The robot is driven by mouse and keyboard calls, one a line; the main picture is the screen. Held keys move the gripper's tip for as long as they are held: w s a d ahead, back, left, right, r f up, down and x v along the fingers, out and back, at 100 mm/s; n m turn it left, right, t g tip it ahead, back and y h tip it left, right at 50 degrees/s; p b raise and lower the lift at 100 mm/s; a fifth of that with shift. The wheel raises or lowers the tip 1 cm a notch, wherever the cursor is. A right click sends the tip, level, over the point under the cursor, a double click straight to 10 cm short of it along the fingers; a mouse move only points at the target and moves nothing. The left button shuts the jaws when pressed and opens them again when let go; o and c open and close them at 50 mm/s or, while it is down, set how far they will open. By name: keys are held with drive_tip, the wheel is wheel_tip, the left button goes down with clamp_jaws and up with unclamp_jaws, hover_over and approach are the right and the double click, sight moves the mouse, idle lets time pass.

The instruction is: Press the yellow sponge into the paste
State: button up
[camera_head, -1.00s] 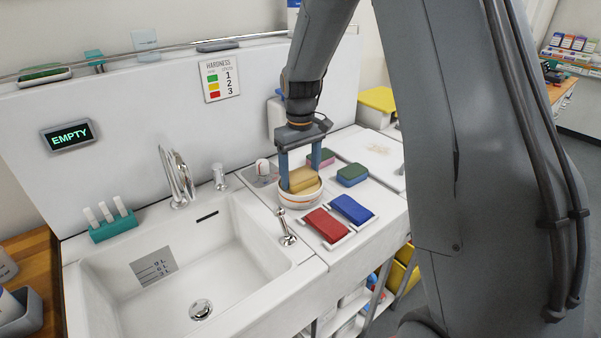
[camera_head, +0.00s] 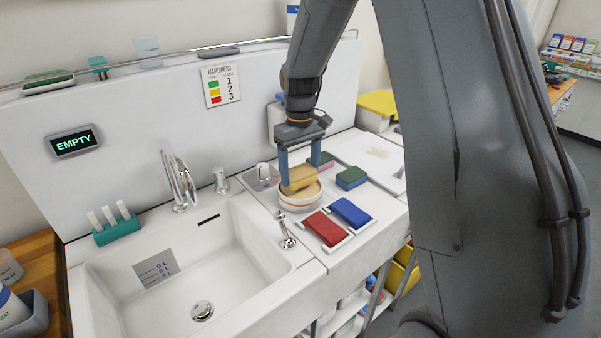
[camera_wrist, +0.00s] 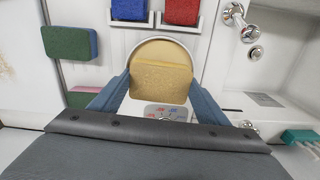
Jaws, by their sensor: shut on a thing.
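The yellow sponge (camera_head: 299,178) is held between the two blue fingers of my gripper (camera_head: 300,172). In the wrist view the sponge (camera_wrist: 162,82) sits between the fingertips, over a round white bowl (camera_wrist: 160,43). In the head view the bowl (camera_head: 300,201) has an orange band and stands on the counter right of the sink. The sponge is tilted and is over the bowl's mouth; its lower edge looks at or just above the rim.
Red (camera_head: 325,228) and blue (camera_head: 351,212) pads lie in front of the bowl. A green-topped sponge (camera_head: 351,178) and a green-and-pink sponge (camera_head: 321,161) lie to its right and behind. The sink (camera_head: 205,265) with its faucet (camera_head: 180,180) is at left. A display (camera_head: 73,141) reads EMPTY.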

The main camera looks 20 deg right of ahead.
sight(300, 171)
drive_tip(key=shift+r+p, duration=1.4)
drive_tip(key=shift+r, duration=0.85)
